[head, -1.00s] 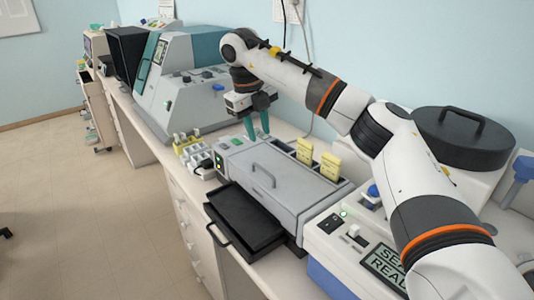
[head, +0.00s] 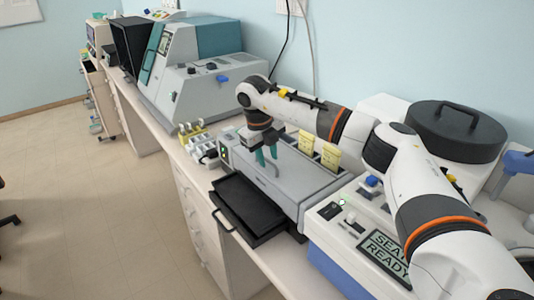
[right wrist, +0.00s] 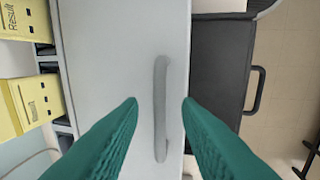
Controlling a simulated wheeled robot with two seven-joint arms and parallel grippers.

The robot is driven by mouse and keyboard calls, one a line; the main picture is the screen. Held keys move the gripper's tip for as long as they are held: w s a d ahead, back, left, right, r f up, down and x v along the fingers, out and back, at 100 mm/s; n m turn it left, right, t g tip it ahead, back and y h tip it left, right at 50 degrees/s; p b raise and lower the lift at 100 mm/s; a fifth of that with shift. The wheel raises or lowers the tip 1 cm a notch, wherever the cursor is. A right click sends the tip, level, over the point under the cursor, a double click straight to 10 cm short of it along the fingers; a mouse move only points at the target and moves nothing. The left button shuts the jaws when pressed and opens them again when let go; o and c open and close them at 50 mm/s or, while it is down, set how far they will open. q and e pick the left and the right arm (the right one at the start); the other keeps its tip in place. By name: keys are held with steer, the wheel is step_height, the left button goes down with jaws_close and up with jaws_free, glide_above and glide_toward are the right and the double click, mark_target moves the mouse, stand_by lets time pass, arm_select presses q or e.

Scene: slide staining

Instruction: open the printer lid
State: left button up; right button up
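The printer (head: 290,191) is a grey box on the bench, with a flat lid (right wrist: 105,60) that looks closed. A grey bar handle (right wrist: 161,110) stands on the lid. My right gripper (head: 267,162) is above the lid, at the handle's place, and hides most of it in the head view. In the right wrist view its two green fingers (right wrist: 160,102) are apart, with the handle between them in the picture. I cannot tell how far above the handle the fingertips are. My left gripper is not in view.
A black tray (head: 236,193) is pulled out at the printer's front. Yellow cards (head: 329,157) stand in slots behind the lid. A device with a "SEAL READY" screen (head: 384,255) is on the right, and a large teal-grey machine (head: 200,95) is at left.

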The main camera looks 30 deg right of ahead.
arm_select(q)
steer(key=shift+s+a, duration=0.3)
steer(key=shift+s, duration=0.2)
arm_select(e)
jaws_close()
